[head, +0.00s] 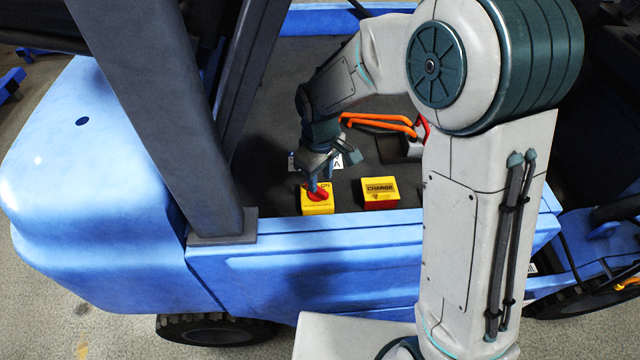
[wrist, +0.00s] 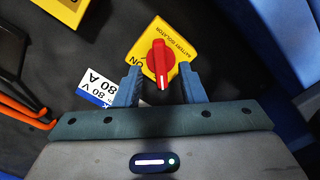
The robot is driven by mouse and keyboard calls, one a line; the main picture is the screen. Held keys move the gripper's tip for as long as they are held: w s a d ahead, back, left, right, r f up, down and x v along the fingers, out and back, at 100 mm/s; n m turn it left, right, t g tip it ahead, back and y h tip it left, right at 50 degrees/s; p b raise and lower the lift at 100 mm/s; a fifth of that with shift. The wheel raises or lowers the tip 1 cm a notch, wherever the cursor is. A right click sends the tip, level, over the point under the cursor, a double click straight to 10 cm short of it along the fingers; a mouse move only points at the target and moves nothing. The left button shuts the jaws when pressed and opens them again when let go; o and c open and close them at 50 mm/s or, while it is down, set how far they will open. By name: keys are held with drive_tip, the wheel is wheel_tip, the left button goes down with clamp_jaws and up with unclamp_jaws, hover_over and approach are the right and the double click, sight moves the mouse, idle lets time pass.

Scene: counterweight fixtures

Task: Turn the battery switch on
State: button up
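The battery switch is a red rotary knob (wrist: 160,62) on a yellow plate (wrist: 178,32) marked "BATTERY ISOLATOR", with "ON" lettering near the knob. In the head view the knob (head: 318,193) sits on its yellow box (head: 318,207) at the near edge of the dark deck. My gripper (wrist: 160,84) is open, with one finger on each side of the knob's near end. A gap shows between each finger and the knob in the wrist view. In the head view my gripper (head: 320,178) is right above the box and partly covers the knob.
A yellow "CHARGE" box (head: 380,192) stands just right of the switch. Orange cables (head: 380,122) lie behind it. A white "80 V" label (wrist: 98,90) is beside the switch. A dark pillar (head: 165,110) rises to the left, and the blue truck side (head: 300,260) runs along the front.

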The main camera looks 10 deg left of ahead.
sight(320, 189)
drive_tip(key=shift+f, duration=1.95)
clamp_jaws()
